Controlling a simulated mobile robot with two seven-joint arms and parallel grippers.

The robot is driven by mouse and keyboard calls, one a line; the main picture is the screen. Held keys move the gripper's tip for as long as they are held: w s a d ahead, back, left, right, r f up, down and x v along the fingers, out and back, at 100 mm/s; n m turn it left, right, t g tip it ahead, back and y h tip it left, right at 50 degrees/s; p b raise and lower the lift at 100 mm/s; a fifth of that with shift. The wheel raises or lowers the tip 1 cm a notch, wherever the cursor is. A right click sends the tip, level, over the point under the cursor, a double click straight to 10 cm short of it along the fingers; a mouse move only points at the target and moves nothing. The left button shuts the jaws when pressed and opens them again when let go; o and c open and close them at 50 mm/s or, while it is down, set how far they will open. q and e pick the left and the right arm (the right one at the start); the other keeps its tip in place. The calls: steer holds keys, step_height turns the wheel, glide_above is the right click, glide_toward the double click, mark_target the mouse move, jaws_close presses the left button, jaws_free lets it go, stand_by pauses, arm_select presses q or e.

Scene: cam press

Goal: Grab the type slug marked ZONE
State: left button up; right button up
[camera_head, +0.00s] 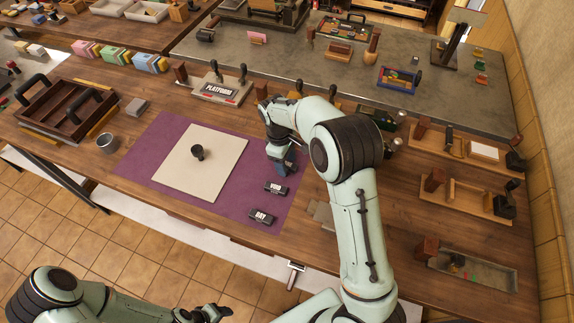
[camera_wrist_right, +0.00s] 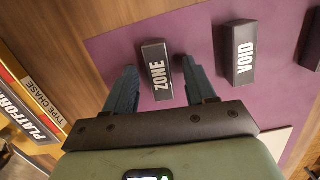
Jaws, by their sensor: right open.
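The ZONE slug (camera_wrist_right: 157,72) is a dark block with white letters, lying on the purple mat (camera_wrist_right: 205,45) in the right wrist view. My right gripper (camera_wrist_right: 160,88) is open, with one finger on each side of the slug. I cannot tell whether the fingers touch it. In the head view my right gripper (camera_head: 284,164) is over the mat's right side and hides the ZONE slug. My left gripper (camera_head: 206,313) is low at the bottom edge, away from the table; its jaws are unclear.
The VOID slug (camera_head: 277,188) and the DAY slug (camera_head: 262,216) lie nearby on the mat. A pale board (camera_head: 180,175) with a dark knob (camera_head: 198,152) covers the mat's middle. A type case marked PLATFORM (camera_head: 222,90) stands behind. A dark handled tray (camera_head: 62,108) is at left.

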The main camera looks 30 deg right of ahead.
jaws_close()
steer(key=shift+r, duration=0.1)
